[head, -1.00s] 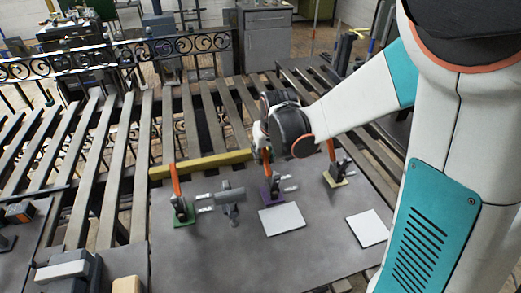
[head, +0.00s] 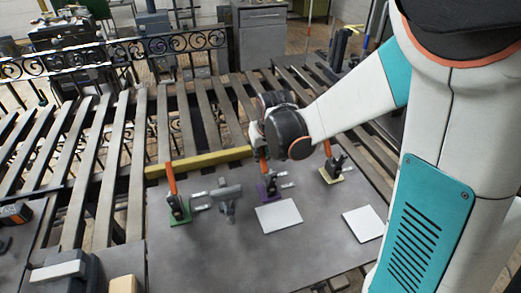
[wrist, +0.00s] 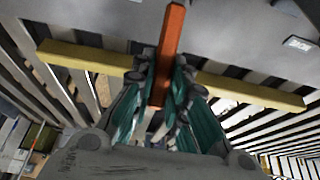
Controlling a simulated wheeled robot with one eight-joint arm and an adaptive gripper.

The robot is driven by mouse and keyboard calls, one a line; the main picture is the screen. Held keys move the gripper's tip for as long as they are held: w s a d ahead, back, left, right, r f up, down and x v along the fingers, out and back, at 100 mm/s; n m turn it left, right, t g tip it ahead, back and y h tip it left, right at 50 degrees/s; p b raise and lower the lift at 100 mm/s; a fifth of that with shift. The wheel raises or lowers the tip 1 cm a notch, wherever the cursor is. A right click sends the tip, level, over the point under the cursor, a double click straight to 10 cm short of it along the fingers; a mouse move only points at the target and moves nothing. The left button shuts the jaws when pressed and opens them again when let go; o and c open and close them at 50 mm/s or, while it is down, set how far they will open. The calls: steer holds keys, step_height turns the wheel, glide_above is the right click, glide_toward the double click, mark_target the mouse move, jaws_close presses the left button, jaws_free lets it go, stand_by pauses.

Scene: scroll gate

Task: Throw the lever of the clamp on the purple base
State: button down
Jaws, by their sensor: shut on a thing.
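The clamp on the purple base (head: 267,191) stands on the grey tabletop, with its orange lever (head: 263,166) upright. My gripper (wrist: 167,76) reaches down from above and is shut on this lever. In the wrist view the orange lever (wrist: 171,34) runs between the two teal-sided fingers and sticks out past their tips. In the head view my wrist hides the top of the lever, and the fingers are mostly hidden.
A clamp on a green base (head: 178,209) stands to the left and one on a yellow base (head: 331,173) to the right, both with levers upright. A yellow bar (head: 199,163) lies behind. Pale plates (head: 279,215) lie in front.

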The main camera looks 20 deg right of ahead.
steer(key=s+t, duration=0.1)
steer(key=s+r+t+b, duration=0.1)
steer(key=t, duration=0.1)
steer(key=shift+s+r, duration=0.1)
steer(key=shift+s, duration=0.2)
steer(key=shift+s+r+t+b, duration=0.3)
steer(key=shift+s+t+b, duration=0.55)
steer(key=shift+t+b, duration=0.2)
steer(key=shift+s+r+t+b, duration=0.25)
steer(key=shift+s+t+b, duration=0.6)
steer(key=shift+t, duration=0.2)
steer(key=c, duration=1.6)
jaws_free()
steer(key=shift+o, duration=0.2)
steer(key=shift+s, duration=0.1)
steer(key=v, duration=1.1)
steer(key=shift+s+r, duration=0.15)
steer(key=shift+s, duration=0.05)
steer(key=shift+c, duration=0.2)
